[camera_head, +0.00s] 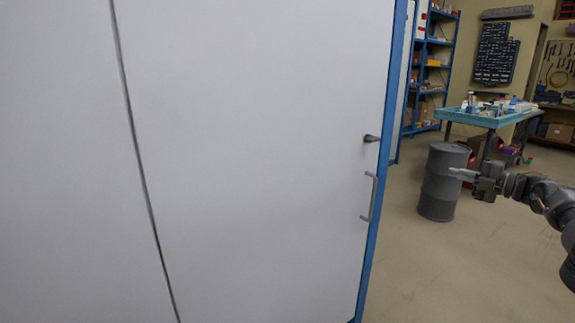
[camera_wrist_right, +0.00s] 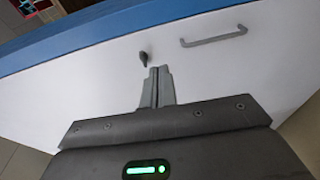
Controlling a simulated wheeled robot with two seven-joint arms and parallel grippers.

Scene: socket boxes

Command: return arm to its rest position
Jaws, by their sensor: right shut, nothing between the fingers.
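My right gripper (camera_head: 462,174) reaches in from the right edge in the head view. It is shut and empty, its fingers pointing left towards the white door. In the right wrist view my right gripper (camera_wrist_right: 160,72) shows with its two fingers together. The white cabinet door (camera_head: 255,170) fills the left and middle of the head view. It has a dark knob (camera_head: 371,138) and a grey bar handle (camera_head: 369,197) near its blue right edge. The gripper is apart from both. My left gripper is not in view.
A grey drum (camera_head: 440,185) stands on the floor behind my right gripper in the head view. A workbench with a turquoise top (camera_head: 480,119) stands behind it. Blue shelves (camera_head: 432,70) are at the back. The floor (camera_head: 460,270) at the lower right is clear.

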